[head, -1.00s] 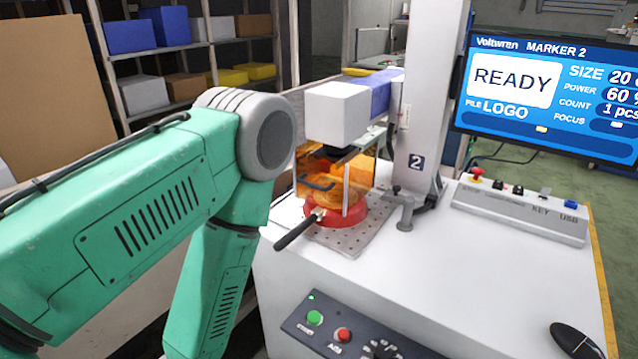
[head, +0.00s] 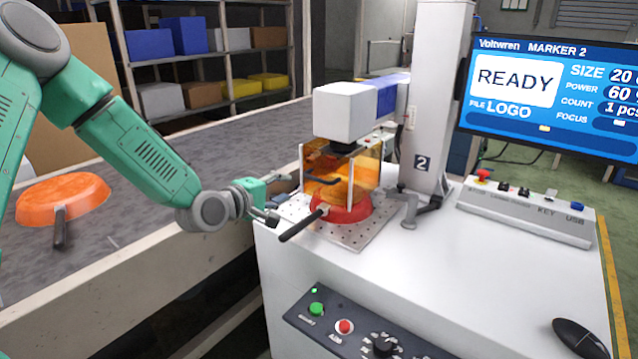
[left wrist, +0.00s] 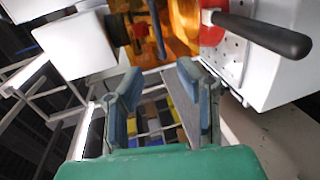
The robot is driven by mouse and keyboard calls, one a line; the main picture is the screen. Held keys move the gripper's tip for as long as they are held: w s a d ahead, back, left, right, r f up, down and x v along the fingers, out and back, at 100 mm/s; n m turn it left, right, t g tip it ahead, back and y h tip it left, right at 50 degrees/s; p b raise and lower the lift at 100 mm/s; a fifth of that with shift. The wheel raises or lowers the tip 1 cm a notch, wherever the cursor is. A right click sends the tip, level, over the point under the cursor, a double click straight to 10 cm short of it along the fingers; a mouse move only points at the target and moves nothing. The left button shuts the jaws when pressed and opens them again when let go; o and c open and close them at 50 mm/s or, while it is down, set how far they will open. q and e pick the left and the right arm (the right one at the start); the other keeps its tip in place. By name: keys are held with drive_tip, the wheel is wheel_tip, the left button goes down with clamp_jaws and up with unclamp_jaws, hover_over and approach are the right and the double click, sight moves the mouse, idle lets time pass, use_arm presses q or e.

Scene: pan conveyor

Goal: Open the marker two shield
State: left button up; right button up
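The amber see-through shield (head: 366,174) of marker two stands around a red pan (head: 349,208) under the white marking head (head: 345,112). A dark handle bar (head: 322,181) sits on the shield's front. My left gripper (head: 279,197) is just left of the shield, apart from the handle. In the left wrist view my left gripper (left wrist: 160,72) is open with nothing between its fingers. The shield (left wrist: 183,22) and its handle (left wrist: 157,30) show beyond the fingertips there. My right gripper is not in view.
The pan's black handle (head: 303,226) sticks out front left, below my left gripper. An orange pan (head: 62,197) lies on the grey conveyor (head: 140,225) at left. A screen (head: 555,90) reads READY. A control panel (head: 345,325) is on the white machine's front.

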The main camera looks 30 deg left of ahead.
sight(317, 180)
use_arm(q)
drive_tip(key=x, duration=0.3)
drive_tip(key=b+x, duration=0.1)
drive_tip(key=x, duration=0.3)
drive_tip(key=d+x, duration=0.1)
drive_tip(key=x, duration=0.3)
drive_tip(key=shift+w, duration=0.15)
drive_tip(key=shift+w+a+f+b, duration=0.1)
drive_tip(key=shift+w+f+b, duration=0.15)
drive_tip(key=shift+w, duration=0.3)
drive_tip(key=shift+a, duration=0.25)
drive_tip(key=shift+d, duration=0.15)
clamp_jaws()
drive_tip(key=shift+d, duration=0.1)
